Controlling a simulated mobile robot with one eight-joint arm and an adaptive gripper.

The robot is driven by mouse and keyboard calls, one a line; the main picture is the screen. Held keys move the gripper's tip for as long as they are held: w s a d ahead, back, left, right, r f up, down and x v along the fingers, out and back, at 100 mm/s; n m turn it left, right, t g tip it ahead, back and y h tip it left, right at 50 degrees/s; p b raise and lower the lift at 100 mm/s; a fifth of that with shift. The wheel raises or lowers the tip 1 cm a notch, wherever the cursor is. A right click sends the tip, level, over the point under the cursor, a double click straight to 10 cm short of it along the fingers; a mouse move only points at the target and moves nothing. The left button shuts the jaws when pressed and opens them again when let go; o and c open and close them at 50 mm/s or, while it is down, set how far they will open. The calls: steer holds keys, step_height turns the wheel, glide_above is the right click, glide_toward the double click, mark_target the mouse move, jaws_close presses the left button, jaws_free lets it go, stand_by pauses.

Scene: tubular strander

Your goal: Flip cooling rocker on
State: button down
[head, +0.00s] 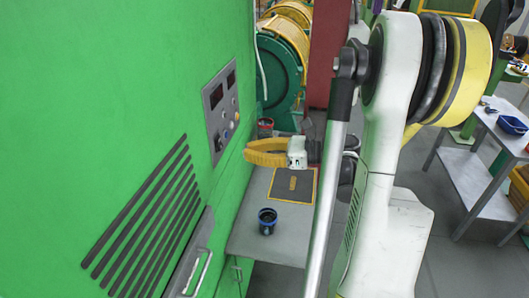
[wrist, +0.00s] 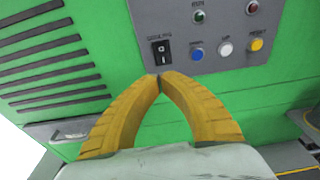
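The cooling rocker (wrist: 160,53) is a small black switch with O and I marks at the left end of a grey control panel (wrist: 215,38) in the wrist view. Its label is partly readable. Which way it is tilted I cannot tell. My gripper (wrist: 161,77) has two yellow fingers whose tips meet, with nothing between them. The tips show just below the rocker; whether they touch the panel I cannot tell.
Blue (wrist: 197,55), white (wrist: 225,48) and yellow (wrist: 257,44) buttons sit right of the rocker. A grey ledge (head: 250,236) below carries a dark blue cup (head: 267,221) and a yellow-edged mat (head: 310,190). Vent slots (head: 140,225) and a handle are left on the green cabinet (head: 120,90).

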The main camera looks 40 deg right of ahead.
mark_target(217, 151)
steer(key=x, duration=0.6)
steer(key=shift+w+a, duration=0.25)
steer(key=shift+w, duration=0.05)
steer(key=b, duration=0.2)
steer(key=f+b, duration=0.1)
steer(key=b, duration=0.1)
steer(key=shift+w+a+f+t+y, duration=0.1)
steer(key=shift+w+a+t+y, duration=0.2)
steer(key=shift+w+t+y, duration=0.1)
steer(key=shift+r+p, duration=0.4)
steer(key=shift+p, duration=0.05)
steer(key=shift+s, duration=0.1)
